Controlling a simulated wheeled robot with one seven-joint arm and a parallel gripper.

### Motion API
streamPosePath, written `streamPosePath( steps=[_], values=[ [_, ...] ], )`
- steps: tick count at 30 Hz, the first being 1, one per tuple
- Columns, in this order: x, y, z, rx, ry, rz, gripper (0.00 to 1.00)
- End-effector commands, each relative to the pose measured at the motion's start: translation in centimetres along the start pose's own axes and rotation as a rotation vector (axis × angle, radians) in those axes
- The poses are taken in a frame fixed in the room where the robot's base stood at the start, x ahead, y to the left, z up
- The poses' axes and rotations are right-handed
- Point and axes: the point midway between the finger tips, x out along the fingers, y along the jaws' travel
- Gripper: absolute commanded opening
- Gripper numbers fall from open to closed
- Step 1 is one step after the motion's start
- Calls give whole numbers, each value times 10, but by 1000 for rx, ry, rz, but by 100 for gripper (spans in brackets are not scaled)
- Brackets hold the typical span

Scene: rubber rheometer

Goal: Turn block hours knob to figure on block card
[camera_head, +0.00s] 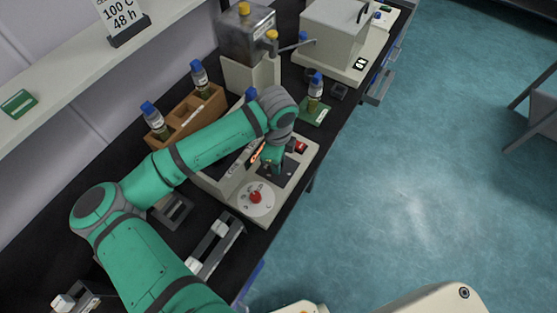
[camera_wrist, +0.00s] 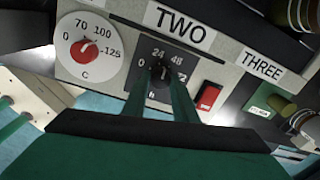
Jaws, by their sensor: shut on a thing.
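The hours knob (camera_wrist: 160,84) is small and black, on a dark plate marked 0, 24, 48, 72 and h, below the label TWO (camera_wrist: 181,23). My gripper (camera_wrist: 161,80) has its green fingers on both sides of this knob and is shut on it. A light mark on the knob seems to point upward, but the fingers hide part of it and I cannot read the exact figure. In the head view my gripper (camera_head: 270,162) is at the block unit's panel (camera_head: 226,184). The card (camera_head: 122,14) on the shelf reads 100 C, 48 h.
Left of the hours knob is a red temperature knob (camera_wrist: 84,51) on a white dial. A red switch (camera_wrist: 208,96) is close on the right. A wooden rack (camera_head: 188,118) with bottles stands behind my arm, and a bottle (camera_head: 315,92) stands on a green mat.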

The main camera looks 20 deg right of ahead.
Motion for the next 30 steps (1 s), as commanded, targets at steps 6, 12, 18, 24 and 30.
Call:
streamPosePath(
  steps=[6,12,18,24,30],
  values=[
    [-1,-1,0,181,8,-4,3],
    [-1,0,1,310,12,-3,3],
    [-1,0,1,392,17,-3,3],
    [-1,0,0,430,20,-3,3],
    [0,0,0,440,21,-2,3]
  ],
)
